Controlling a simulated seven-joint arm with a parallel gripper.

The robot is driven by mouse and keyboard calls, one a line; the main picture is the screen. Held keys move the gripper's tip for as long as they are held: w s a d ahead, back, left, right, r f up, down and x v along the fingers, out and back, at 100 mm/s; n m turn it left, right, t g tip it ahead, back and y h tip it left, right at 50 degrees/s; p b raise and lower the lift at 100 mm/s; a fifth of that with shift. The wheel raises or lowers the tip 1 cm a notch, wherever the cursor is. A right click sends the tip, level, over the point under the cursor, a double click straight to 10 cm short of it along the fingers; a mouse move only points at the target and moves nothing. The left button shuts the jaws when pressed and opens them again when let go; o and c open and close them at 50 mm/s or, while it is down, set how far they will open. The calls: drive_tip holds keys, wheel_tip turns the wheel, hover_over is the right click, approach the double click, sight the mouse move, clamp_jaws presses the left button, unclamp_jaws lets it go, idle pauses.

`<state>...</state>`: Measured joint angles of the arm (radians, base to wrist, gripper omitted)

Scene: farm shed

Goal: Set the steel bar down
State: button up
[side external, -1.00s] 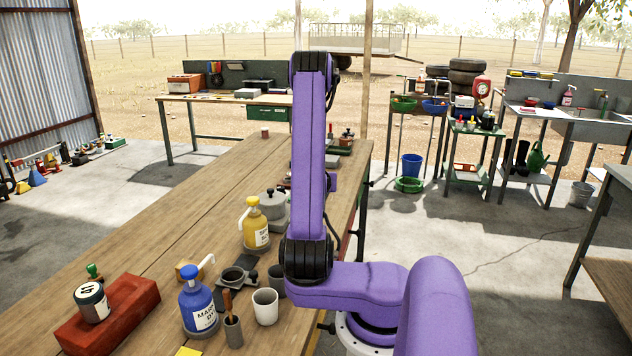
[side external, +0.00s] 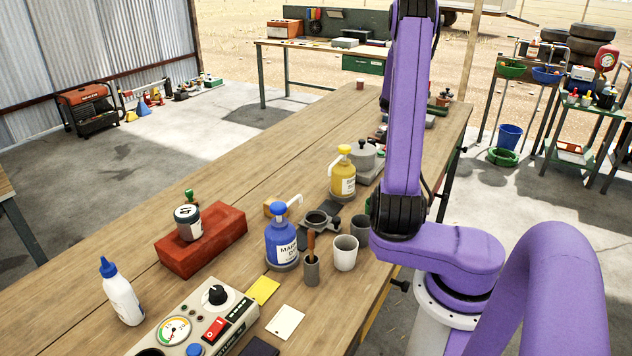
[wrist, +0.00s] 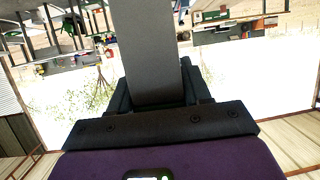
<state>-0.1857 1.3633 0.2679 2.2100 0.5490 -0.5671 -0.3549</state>
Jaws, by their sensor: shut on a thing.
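In the wrist view, a flat grey steel bar (wrist: 147,45) runs from the black jaws of my gripper (wrist: 152,92) up to the top edge of the picture. The jaws are shut on it, and its far end is out of frame. In the side view my purple arm stands over the right side of the long wooden bench (side external: 110,265). I cannot make out the gripper or the bar there; the arm hides that part.
On the bench stand a red brick (side external: 222,238) with a jar (side external: 187,224) on it, a blue pump bottle (side external: 281,240), a yellow pump bottle (side external: 343,178), a light cup (side external: 345,254), a white bottle (side external: 122,298) and a control box (side external: 185,325). Bare wood lies left of the brick.

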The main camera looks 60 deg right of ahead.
drive_tip(key=w+d+m+g, duration=0.1)
drive_tip(key=w+m+g, duration=0.3)
drive_tip(key=w, duration=1.1)
drive_tip(key=w+a+f+m+g+y, duration=0.1)
drive_tip(key=w+a+f+g, duration=0.1)
drive_tip(key=w+a+f, duration=0.6)
wheel_tip(320, 180, down, 9)
drive_tip(key=w, duration=0.1)
drive_tip(key=shift+a+m, duration=0.3)
drive_tip(key=shift+a, duration=0.15)
drive_tip(key=shift+f, duration=0.15)
drive_tip(key=o, duration=1.2)
drive_tip(key=shift+o, duration=0.2)
